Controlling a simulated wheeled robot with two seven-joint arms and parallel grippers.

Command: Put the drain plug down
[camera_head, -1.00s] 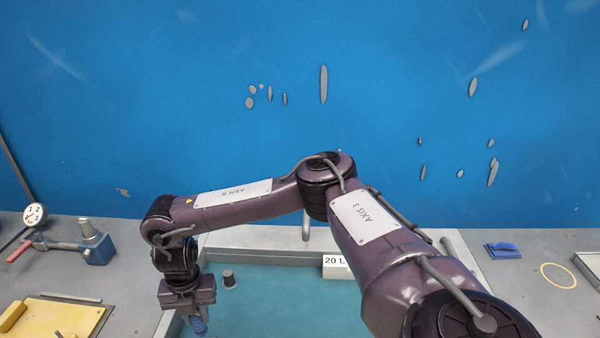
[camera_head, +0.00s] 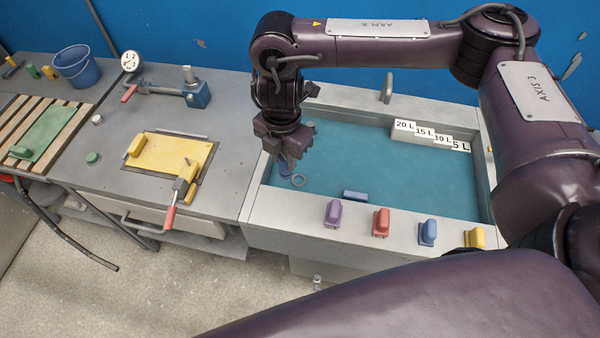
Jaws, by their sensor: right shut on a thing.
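My right gripper (camera_head: 287,156) points down inside the left end of the basin (camera_head: 360,214). It is shut on a small blue piece, which looks like the drain plug (camera_head: 285,170); the fingers partly hide it. A pale ring (camera_head: 299,181), perhaps the drain, shows just right of and below the plug in the picture. I cannot tell whether the plug touches the basin floor. My left gripper is not in view.
Teal water (camera_head: 350,150) fills the basin, with litre-marked steps (camera_head: 405,132) at the back right. Several coloured handles, including a purple one (camera_head: 333,213), stand on the front rim. A yellow panel (camera_head: 172,153) and a clamp (camera_head: 180,187) lie on the left bench.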

